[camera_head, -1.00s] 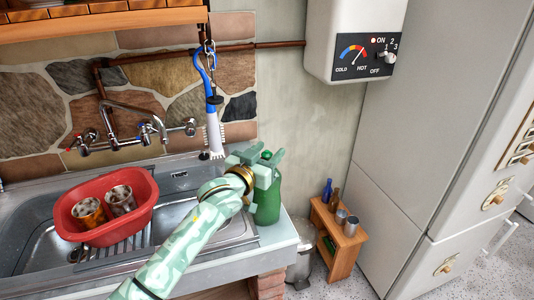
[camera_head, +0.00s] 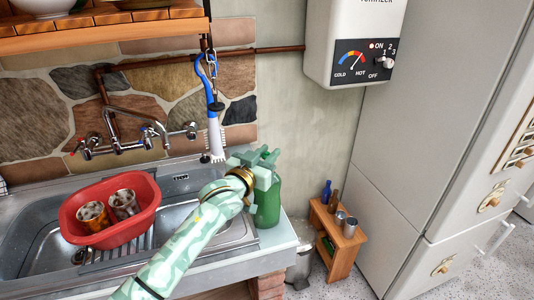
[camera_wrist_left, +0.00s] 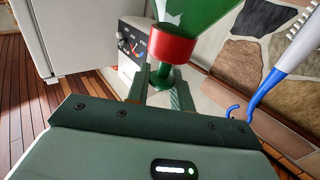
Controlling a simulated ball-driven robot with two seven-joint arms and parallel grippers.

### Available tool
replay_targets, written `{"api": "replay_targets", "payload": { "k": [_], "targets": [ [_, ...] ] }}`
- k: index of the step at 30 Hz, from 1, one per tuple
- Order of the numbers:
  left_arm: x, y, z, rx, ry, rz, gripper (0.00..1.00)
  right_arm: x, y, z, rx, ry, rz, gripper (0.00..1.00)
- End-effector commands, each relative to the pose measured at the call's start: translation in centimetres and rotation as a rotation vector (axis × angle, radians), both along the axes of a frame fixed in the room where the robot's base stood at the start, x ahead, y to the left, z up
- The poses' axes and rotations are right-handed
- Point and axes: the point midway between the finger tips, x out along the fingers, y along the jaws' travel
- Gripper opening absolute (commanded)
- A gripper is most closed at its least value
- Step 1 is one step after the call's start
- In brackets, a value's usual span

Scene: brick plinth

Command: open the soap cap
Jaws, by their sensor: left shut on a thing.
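The green soap bottle (camera_head: 267,206) stands upright at the right end of the sink counter. In the left wrist view the bottle body (camera_wrist_left: 200,14) shows at the top, with a red collar (camera_wrist_left: 178,46) and a narrow green cap (camera_wrist_left: 161,75) below it. My left gripper (camera_head: 267,157) is at the top of the bottle, its fingers shut on the cap; its fingertips also show in the left wrist view (camera_wrist_left: 161,86). In the head view the fingers mostly hide the cap. My right gripper is not in view.
A red basin (camera_head: 142,222) with two metal cups sits in the sink (camera_head: 40,225). A blue-and-white brush (camera_head: 214,130) hangs just behind my left gripper. A small wooden shelf (camera_head: 340,238) with bottles stands lower right, beside the fridge (camera_head: 440,120).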

Motion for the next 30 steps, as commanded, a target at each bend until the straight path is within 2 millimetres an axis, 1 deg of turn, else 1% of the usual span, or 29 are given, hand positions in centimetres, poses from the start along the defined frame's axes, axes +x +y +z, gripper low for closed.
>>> {"api": "replay_targets", "payload": {
  "k": [1,2,3,12,14,16,20,24,30],
  "targets": [
    [0.0,0.0,0.0,0.0,-0.001,0.0,0.25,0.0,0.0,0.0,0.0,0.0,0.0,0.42],
    [0.0,0.0,0.0,0.0,-0.001,0.0,0.34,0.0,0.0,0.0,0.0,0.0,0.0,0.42],
    [0.0,0.0,0.0,0.0,-0.001,0.0,0.45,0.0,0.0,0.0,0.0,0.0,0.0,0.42],
    [-0.1,0.1,0.0,0.0,0.0,0.0,0.46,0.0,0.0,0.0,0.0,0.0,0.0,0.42],
    [-0.4,0.3,0.0,0.0,0.001,0.001,0.46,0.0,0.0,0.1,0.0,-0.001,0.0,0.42],
    [-1.1,0.7,0.0,0.001,0.002,0.001,0.46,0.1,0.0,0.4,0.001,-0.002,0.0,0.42],
    [-3.6,2.1,0.1,0.001,0.002,0.001,0.46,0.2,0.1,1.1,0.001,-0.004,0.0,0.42],
    [-7.1,4.0,0.1,0.001,0.0,0.0,0.46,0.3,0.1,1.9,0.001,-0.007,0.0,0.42],
    [-11.4,6.5,0.0,0.002,0.001,0.0,0.46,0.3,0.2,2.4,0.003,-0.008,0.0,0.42]
  ]
}}
